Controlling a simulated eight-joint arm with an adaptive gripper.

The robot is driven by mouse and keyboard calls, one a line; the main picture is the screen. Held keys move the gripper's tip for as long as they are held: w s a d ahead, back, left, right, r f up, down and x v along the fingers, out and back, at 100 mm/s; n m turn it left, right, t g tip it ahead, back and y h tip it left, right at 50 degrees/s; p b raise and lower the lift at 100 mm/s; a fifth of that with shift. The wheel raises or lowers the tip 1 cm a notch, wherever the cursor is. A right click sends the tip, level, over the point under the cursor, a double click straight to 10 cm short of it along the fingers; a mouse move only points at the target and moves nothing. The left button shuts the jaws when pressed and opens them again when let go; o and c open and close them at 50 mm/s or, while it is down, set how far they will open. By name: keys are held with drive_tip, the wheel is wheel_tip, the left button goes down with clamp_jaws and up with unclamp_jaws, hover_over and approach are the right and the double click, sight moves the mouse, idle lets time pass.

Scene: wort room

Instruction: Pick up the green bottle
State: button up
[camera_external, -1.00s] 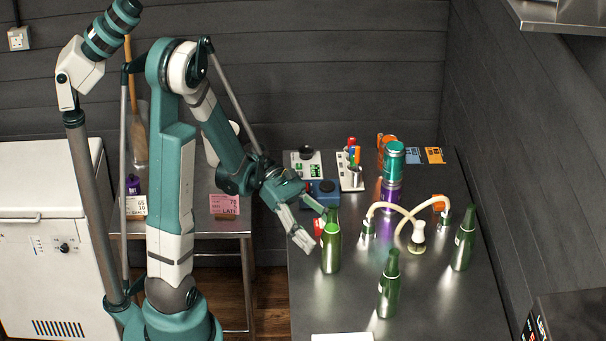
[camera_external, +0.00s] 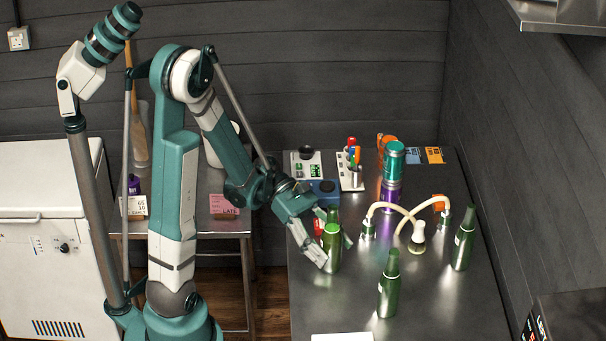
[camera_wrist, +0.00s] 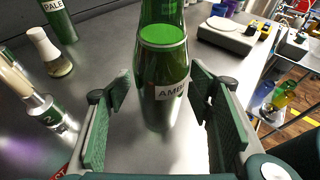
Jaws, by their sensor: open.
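A green bottle (camera_external: 332,250) stands upright near the left edge of the dark table. In the wrist view the open fingers (camera_wrist: 160,100) show gaps to the bottle on both sides. Two more green bottles stand upright on the table, one at front centre (camera_external: 388,288) and one at the right (camera_external: 462,246). A bottle labelled "PALE" (camera_wrist: 60,20) shows at the top left of the wrist view.
A fitting with hoses (camera_external: 417,240) stands right of the bottle.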

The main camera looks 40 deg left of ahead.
sight(333, 220)
idle(0.5)
drive_tip(key=c, duration=1.3)
drive_tip(key=shift+r, duration=0.1)
drive_tip(key=shift+c, duration=0.2)
drive_tip(key=shift+r+p, duration=1.65)
drive_tip(key=shift+r, duration=3.3)
